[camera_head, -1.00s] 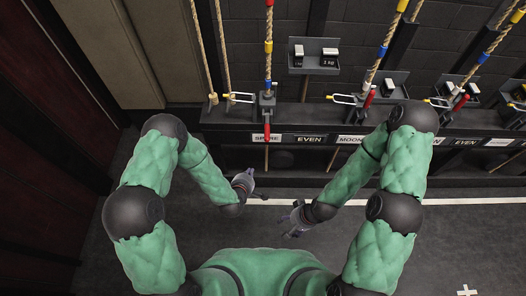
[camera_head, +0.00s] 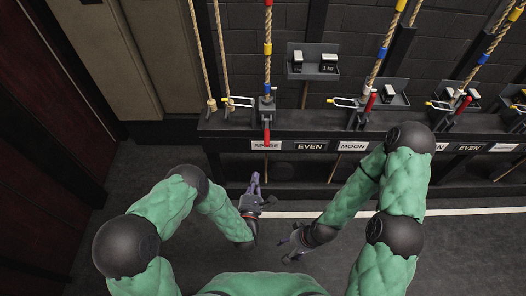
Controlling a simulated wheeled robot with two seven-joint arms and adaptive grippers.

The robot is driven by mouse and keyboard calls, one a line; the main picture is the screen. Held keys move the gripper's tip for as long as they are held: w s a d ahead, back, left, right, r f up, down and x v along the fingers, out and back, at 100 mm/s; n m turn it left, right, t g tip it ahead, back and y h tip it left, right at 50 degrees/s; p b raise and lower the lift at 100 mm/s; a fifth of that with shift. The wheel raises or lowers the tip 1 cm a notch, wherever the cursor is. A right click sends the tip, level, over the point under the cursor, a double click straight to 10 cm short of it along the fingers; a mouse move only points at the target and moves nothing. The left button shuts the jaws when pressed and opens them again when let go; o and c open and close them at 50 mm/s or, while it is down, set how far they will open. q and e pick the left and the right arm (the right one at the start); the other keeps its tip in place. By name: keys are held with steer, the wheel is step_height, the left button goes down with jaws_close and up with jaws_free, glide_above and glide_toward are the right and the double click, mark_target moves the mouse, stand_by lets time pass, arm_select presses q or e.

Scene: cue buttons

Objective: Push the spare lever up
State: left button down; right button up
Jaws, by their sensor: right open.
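The spare lever (camera_head: 267,134) has a red handle hanging down over the front of the rail, just above the label reading SPARE (camera_head: 266,146), whose middle is partly covered. A rope with red, yellow and blue bands rises above the lever. My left gripper (camera_head: 260,187) is below the lever and label, pointing up toward them and apart from the handle; whether its fingers are open or shut is unclear. My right gripper (camera_head: 287,245) is lower and to the right, open and empty, away from the levers.
Other red levers, such as the one above MOON (camera_head: 370,101), point up along the dark rail (camera_head: 310,122). Wire loops stick out beside the levers. A grey shelf with weights (camera_head: 314,68) is on the wall. The floor in front is clear.

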arm_select(q)
steer(key=b, duration=0.4)
glide_toward(267, 131)
steer(key=shift+w+a+f, duration=0.15)
steer(key=shift+w+f, duration=1.5)
steer(key=shift+w, duration=0.15)
steer(key=shift+r+g+p, duration=0.5)
steer(key=shift+g+p, duration=0.1)
steer(key=shift+p, duration=0.2)
